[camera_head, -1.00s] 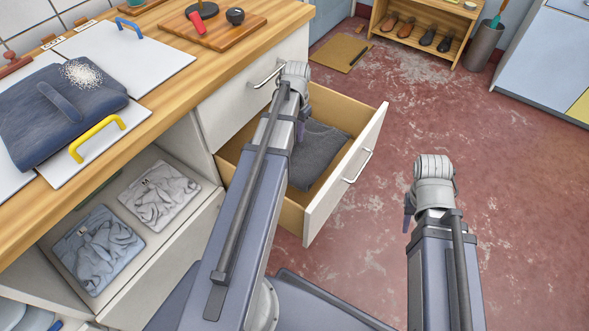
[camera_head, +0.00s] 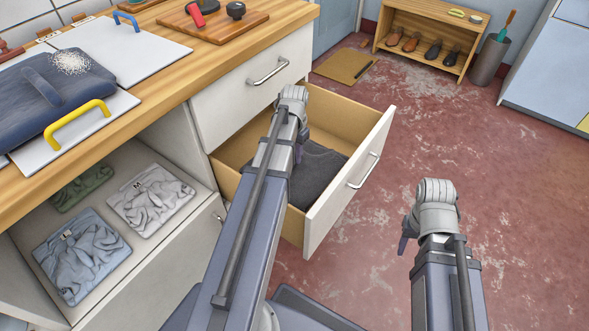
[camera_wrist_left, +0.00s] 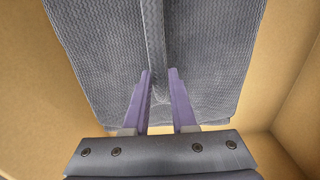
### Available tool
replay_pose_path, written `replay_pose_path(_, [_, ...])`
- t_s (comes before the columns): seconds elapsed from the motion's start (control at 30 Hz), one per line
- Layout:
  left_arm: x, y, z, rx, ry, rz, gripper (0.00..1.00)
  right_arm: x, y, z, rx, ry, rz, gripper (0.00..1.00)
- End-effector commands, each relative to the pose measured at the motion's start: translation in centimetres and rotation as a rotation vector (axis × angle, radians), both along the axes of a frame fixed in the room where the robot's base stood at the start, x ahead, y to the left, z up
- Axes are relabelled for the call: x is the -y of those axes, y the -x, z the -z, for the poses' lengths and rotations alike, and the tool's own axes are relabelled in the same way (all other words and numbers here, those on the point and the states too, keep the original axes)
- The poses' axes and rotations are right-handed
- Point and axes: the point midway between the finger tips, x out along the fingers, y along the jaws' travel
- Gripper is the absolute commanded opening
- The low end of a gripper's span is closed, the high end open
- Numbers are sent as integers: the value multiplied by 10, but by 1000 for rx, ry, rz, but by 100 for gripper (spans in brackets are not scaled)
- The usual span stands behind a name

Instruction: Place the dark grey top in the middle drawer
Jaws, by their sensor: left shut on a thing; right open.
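The dark grey top (camera_head: 322,168) is a folded, ribbed cloth inside the open drawer (camera_head: 338,205), which has a white front and wooden inside and sits below a closed drawer. My left gripper (camera_head: 301,150) reaches down into this drawer. In the left wrist view its purple fingers (camera_wrist_left: 160,78) are shut on a raised strip of the dark grey top (camera_wrist_left: 205,50). Whether the cloth rests on the drawer bottom is hard to tell; my arm hides part of it. My right gripper (camera_head: 406,240) is open and empty, over the floor right of the drawer.
A closed white drawer (camera_head: 240,90) is above the open one. Left of it, an open shelf (camera_head: 140,250) holds folded grey, blue-grey and green garments. The counter bears a dark blue folded garment (camera_head: 55,95) and a yellow handle (camera_head: 78,122). The red floor at right is clear.

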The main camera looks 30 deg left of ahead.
Motion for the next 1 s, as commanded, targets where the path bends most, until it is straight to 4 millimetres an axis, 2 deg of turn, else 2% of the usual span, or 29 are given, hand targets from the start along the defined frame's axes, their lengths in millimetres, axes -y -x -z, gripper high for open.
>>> replay_pose_path(0.23, [0, 0, 7, 0, 0, 0, 0, 0, 0, 7, 0, 1, -1, 50])
replay_pose_path(0.53, [0, 0, 39, 0, 0, 0, 0, 0, 0, 39, 1, -2, -6, 50])
replay_pose_path(0.97, [0, 0, 42, 0, 0, 0, 0, -1, 0, 42, 0, -3, -7, 50])
replay_pose_path(1.0, [0, 0, 41, 0, 0, 0, 27, 0, 0, 42, 0, -3, -7, 50])
